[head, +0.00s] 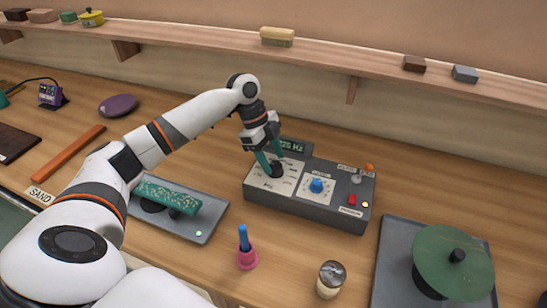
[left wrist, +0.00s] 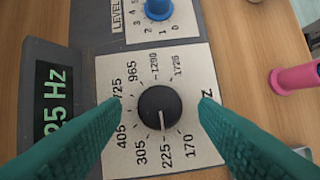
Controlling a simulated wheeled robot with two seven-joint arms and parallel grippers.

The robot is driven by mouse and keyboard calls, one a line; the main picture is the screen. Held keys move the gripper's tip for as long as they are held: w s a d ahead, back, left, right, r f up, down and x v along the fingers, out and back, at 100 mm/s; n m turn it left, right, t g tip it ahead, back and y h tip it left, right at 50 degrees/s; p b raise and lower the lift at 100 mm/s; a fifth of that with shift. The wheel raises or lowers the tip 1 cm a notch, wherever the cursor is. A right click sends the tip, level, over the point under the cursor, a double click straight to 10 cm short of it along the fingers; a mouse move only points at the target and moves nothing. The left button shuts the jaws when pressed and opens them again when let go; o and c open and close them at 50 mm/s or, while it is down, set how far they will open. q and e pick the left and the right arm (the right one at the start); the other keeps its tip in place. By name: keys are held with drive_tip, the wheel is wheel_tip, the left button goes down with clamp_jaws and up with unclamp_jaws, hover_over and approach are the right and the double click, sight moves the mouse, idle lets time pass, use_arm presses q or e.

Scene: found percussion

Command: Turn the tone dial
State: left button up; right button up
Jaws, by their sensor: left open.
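The tone dial is a black round knob (head: 278,170) on a pale plate at the left of a grey control box (head: 305,213). In the left wrist view the dial (left wrist: 160,107) has a white pointer line aimed near the 225 mark. My left gripper (head: 270,157) has teal fingers and is open at the dial. In the left wrist view its fingers stand on either side of the dial, with gaps between. The box's display (left wrist: 52,108) shows "25 Hz" in green, its left part cut off. My right gripper is not in view.
A blue level knob (head: 317,186) sits right of the dial, with a red button (head: 351,199) beyond. A shelf (head: 330,67) runs behind.

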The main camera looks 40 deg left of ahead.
use_arm(q)
drive_tip(key=shift+x, duration=0.75)
drive_tip(key=c, duration=1)
drive_tip(key=shift+o, duration=0.2)
drive_tip(key=shift+w+r+m+g+p, duration=0.15)
drive_tip(key=shift+m+g+p, duration=0.45)
drive_tip(key=shift+m, duration=0.7)
drive_tip(key=shift+m+g, duration=0.5)
drive_tip(key=shift+m, duration=1.1)
drive_tip(key=shift+y, duration=0.3)
